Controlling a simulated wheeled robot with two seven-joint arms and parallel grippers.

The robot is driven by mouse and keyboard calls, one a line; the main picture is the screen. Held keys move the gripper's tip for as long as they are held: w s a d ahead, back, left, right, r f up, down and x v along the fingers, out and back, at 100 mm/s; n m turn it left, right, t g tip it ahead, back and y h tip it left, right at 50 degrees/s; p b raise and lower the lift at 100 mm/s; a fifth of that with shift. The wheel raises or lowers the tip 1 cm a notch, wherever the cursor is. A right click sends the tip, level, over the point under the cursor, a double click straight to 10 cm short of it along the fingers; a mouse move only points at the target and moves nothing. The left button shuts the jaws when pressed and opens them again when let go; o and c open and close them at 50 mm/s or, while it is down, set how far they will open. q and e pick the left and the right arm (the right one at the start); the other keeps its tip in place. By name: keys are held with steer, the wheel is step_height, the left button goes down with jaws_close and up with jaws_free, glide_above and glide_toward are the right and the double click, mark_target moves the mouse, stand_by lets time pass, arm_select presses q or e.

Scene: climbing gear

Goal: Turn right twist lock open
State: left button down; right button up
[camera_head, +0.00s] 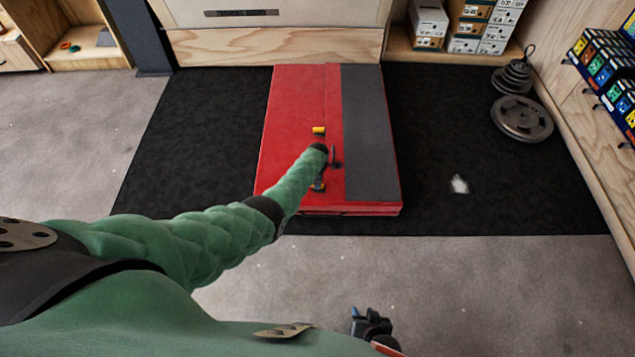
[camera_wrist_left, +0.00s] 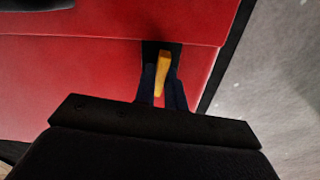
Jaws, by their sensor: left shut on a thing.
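A red case (camera_head: 295,95) lies flat on a black mat, with a seam along its lid. One yellow twist lock (camera_head: 319,130) sits on it farther from me. The nearer yellow twist lock (camera_wrist_left: 163,72) is on a dark plate near the case's edge. My left gripper (camera_wrist_left: 163,90) has a dark finger on each side of this lock and is shut on it. In the head view my left gripper (camera_head: 319,185) is small and partly hidden by my wrist. My right gripper (camera_head: 366,318) is low in the head view, away from the case; its opening is unclear.
A dark grey strip (camera_head: 370,130) runs along the case's right side. Weight plates (camera_head: 522,119) lie at the right of the mat. A small white object (camera_head: 459,184) is on the mat. Shoe boxes (camera_head: 429,22) stand on a shelf behind. The floor in front is clear.

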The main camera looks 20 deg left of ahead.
arm_select(q)
steer(key=shift+n, duration=0.8)
steer(key=c, duration=1.5)
jaws_free()
steer(key=shift+o, duration=0.2)
step_height(320, 180, up, 6)
steer(key=p, duration=0.3)
steer(key=shift+r+p, duration=0.3)
steer(key=shift+r, duration=0.6)
